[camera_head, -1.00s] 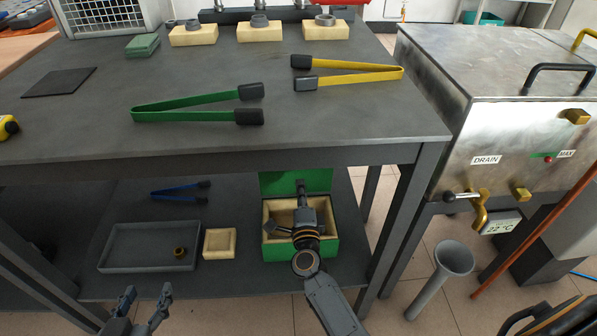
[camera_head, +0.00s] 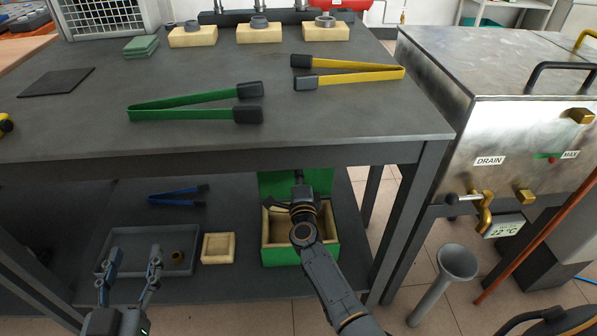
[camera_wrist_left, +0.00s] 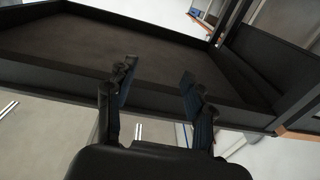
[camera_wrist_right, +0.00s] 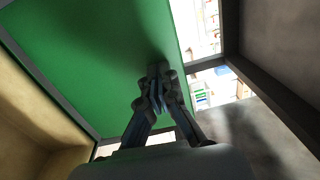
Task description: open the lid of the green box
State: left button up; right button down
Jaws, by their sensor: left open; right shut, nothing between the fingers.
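The green box (camera_head: 329,252) stands on the lower shelf, with a pale yellow inner lining. Its green lid (camera_head: 318,182) stands raised at the back of the box. My right gripper (camera_head: 298,178) is in front of the lid, above the box. In the right wrist view my right gripper (camera_wrist_right: 158,72) is shut and empty, its tips against or very near the green lid (camera_wrist_right: 90,60); contact is hard to tell. My left gripper (camera_head: 135,258) is open and empty, in front of the lower shelf at the left; it also shows in the left wrist view (camera_wrist_left: 155,80).
The tabletop (camera_head: 330,120) overhangs the box. A table leg (camera_head: 408,230) stands right of the box.

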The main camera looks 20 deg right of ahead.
jog(key=x, duration=0.3)
jog(key=shift+r, duration=0.2)
pick_arm(q)
jog(key=r+t, duration=0.1)
jog(key=r, duration=0.1)
jog(key=r+t+h+b, duration=0.1)
jog(key=shift+s+d+r, duration=0.2)
jog(key=shift+r, duration=0.15)
pick_arm(e)
jog(key=shift+x, duration=0.85)
